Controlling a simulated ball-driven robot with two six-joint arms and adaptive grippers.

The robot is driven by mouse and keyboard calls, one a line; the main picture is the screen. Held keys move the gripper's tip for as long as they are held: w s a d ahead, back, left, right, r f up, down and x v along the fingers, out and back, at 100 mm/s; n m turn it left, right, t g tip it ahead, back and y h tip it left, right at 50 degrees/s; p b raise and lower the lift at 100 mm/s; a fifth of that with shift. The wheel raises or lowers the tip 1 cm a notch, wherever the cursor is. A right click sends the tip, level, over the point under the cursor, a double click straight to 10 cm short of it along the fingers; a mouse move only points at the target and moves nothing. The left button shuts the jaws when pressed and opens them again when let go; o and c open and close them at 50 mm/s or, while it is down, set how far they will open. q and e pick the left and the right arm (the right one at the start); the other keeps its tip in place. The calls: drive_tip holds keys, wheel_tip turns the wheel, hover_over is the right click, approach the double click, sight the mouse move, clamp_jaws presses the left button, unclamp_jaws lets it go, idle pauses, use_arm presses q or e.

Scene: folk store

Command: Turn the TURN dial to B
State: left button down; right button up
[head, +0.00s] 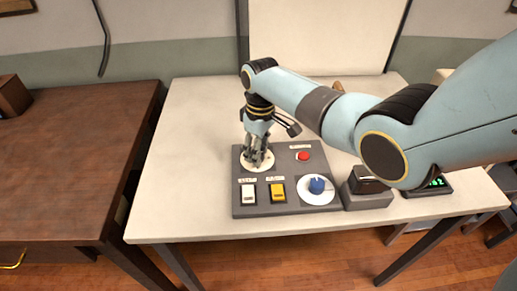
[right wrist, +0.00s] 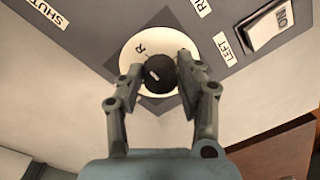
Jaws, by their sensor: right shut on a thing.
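A dark round knob (right wrist: 160,78) with a short white mark sits on a white disc (right wrist: 140,58) in the right wrist view. One letter on the disc looks like R or B; other letters are hidden. My right gripper (right wrist: 160,75) is shut on this knob, one finger on each side. In the head view the right gripper (head: 258,158) points down onto the white disc (head: 249,168) at the back left of the grey panel (head: 282,157). A blue knob (head: 317,186) stands on another white dial at the front right. I cannot read a TURN label. My left gripper is not in view.
The panel also has a white switch (head: 248,194), a yellow switch (head: 277,192) and a red button (head: 303,156). A dark box (head: 367,184) and a green-lit display (head: 438,182) stand to the right. The white table (head: 185,160) is bare left of the panel.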

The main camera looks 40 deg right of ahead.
drive_tip(key=m+p, duration=0.1)
drive_tip(key=m, duration=0.1)
drive_tip(key=m+p, duration=0.1)
drive_tip(key=shift+r+m, duration=0.2)
drive_tip(key=shift+m, duration=0.2)
drive_tip(key=m+p, duration=0.2)
drive_tip(key=m, duration=0.1)
drive_tip(key=shift+a+f+m, duration=0.1)
drive_tip(key=shift+m, duration=0.3)
drive_tip(key=m, duration=0.3)
drive_tip(key=shift+t, duration=0.3)
drive_tip(key=m, duration=0.6)
drive_tip(key=shift+a, duration=0.1)
drive_tip(key=shift+m, duration=0.3)
drive_tip(key=o, duration=1.1)
drive_tip(key=shift+f, duration=0.1)
drive_tip(key=shift+o, duration=0.2)
